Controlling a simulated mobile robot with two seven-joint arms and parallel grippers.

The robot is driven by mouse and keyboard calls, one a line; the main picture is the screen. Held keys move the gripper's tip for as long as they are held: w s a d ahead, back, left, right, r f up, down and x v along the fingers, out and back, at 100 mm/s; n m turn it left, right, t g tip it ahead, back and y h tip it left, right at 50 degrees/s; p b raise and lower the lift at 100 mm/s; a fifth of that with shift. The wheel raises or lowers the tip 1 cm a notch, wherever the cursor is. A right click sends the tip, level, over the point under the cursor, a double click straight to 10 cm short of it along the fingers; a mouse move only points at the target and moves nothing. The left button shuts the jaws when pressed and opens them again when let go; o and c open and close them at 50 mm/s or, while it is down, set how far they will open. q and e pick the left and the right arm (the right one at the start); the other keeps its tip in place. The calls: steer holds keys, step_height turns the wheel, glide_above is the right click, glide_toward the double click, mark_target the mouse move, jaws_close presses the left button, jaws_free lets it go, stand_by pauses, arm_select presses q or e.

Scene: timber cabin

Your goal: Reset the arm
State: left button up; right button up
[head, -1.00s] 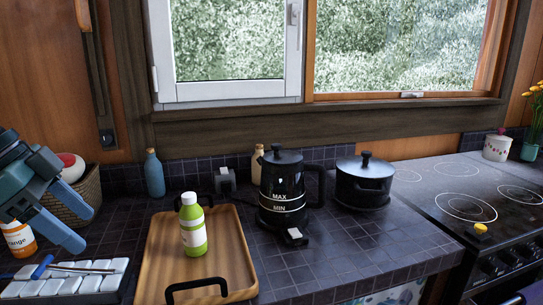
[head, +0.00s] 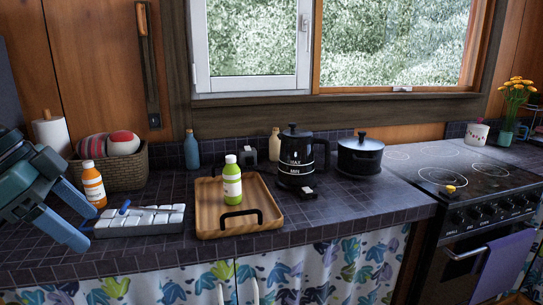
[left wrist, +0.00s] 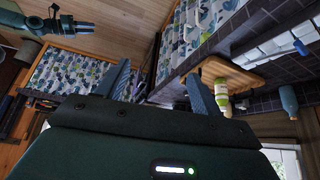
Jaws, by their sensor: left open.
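My left gripper (head: 70,212) is at the left of the head view, in front of the counter, with its two blue-grey fingers spread and nothing between them. Its fingers also show in the left wrist view (left wrist: 160,88), apart and empty. My right gripper is not in the head view. A dark arm part shows at the top left of the left wrist view. A green bottle with a white label (head: 232,180) stands upright on a wooden tray (head: 207,212) with black handles, to the right of my left gripper and apart from it.
An orange bottle (head: 94,186) and a white-keyed block (head: 140,222) are close to my left gripper. A basket (head: 122,172), a blue bottle (head: 191,150), a black kettle (head: 296,160) and a pot (head: 359,158) stand farther back. The stove (head: 470,185) is at the right.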

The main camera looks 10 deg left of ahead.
arm_select(q)
steer(key=w+f+n+t+p, duration=0.1)
steer(key=w+f+n+p, duration=0.15)
steer(key=w+f, duration=0.75)
steer(key=s+d+f+n+t+p, duration=0.1)
steer(key=d+f+n, duration=0.1)
steer(key=f, duration=0.6)
steer(key=s+d+f+n+t+p, duration=0.1)
steer(key=d+f, duration=0.2)
steer(key=f, duration=0.5)
steer(key=s+d+f+t+p, duration=0.1)
steer(key=s+d+f, duration=0.3)
steer(key=d, duration=0.4)
steer(key=s+d+f+n+t+y+p, duration=0.1)
steer(key=s+d+f+t, duration=0.1)
steer(key=s+d+f, duration=0.3)
steer(key=s+d, duration=0.2)
steer(key=d, duration=0.1)
steer(key=shift+s+d+f+t+p, duration=0.2)
steer(key=shift+f+t+p, duration=0.1)
steer(key=shift+t+p, duration=0.1)
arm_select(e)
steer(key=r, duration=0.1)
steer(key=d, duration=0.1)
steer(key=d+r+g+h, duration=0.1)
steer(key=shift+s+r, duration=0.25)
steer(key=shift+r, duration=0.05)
arm_select(q)
steer(key=shift+n, duration=0.25)
